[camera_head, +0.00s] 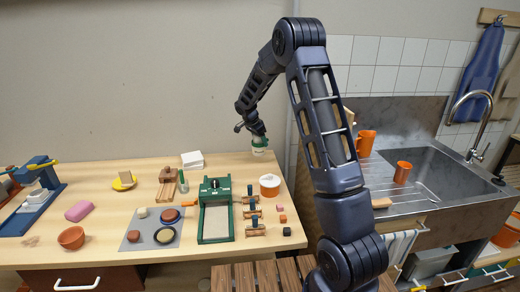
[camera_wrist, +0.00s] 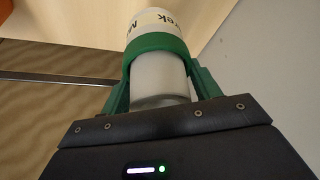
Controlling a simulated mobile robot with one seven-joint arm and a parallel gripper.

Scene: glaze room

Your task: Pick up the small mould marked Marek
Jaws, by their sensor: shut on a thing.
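The small mould (camera_wrist: 158,70) is a white-grey cylinder with a green band. The part of its dark lettering that shows reads like the letters of "Marek", upside down and partly cut off. My gripper (camera_wrist: 158,88) is shut on it, with a green finger at each side. In the head view my gripper (camera_head: 257,137) and the mould (camera_head: 259,151) are at the back right of the wooden table, seen against the wall and the table's back edge. The mould looks held up clear of the tabletop, though the exact gap is hard to tell.
A metal sink (camera_head: 430,170) with orange cups stands at the right.

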